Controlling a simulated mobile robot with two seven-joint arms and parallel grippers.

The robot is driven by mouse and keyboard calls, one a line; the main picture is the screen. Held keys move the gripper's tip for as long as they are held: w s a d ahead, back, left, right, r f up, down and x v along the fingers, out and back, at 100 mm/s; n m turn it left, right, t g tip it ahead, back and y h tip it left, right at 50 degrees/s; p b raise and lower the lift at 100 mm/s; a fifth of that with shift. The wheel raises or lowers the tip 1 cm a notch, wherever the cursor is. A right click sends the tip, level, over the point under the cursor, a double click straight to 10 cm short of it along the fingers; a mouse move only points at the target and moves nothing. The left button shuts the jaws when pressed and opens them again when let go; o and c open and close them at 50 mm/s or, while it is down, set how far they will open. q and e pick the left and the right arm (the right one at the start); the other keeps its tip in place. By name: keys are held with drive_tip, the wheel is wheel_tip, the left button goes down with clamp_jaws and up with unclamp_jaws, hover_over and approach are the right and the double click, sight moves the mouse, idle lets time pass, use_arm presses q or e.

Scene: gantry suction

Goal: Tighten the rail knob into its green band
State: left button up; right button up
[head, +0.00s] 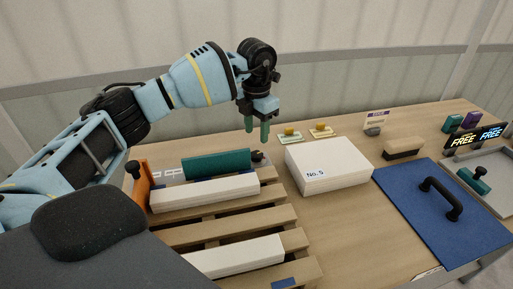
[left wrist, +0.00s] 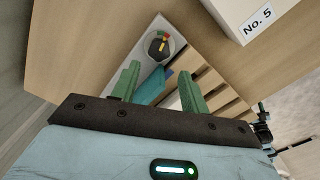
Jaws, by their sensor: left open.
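The rail knob (head: 258,156) is a dark round knob at the right end of a grey rail plate, beside a teal block (head: 217,163). In the left wrist view the knob (left wrist: 159,46) shows from above, with a yellow pointer line and a small dial with red and green bands around it. I cannot tell exactly where the pointer stands against the green. My left gripper (head: 257,132) has green fingers, is open and empty, and hangs above and behind the knob, apart from it. In the left wrist view the fingers (left wrist: 160,88) stand apart. My right gripper is not in view.
A wooden pallet (head: 240,218) with white bars lies in front of the rail. A white box marked No. 5 (head: 328,166) stands right of the knob. An orange post (head: 138,185) with a black knob is at left. A blue board (head: 430,215) with a black handle lies at right.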

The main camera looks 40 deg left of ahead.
sight(256, 154)
use_arm(q)
wheel_tip(256, 154, down, 8)
drive_tip(key=shift+r, duration=0.15)
idle(0.3)
drive_tip(key=c, duration=0.7)
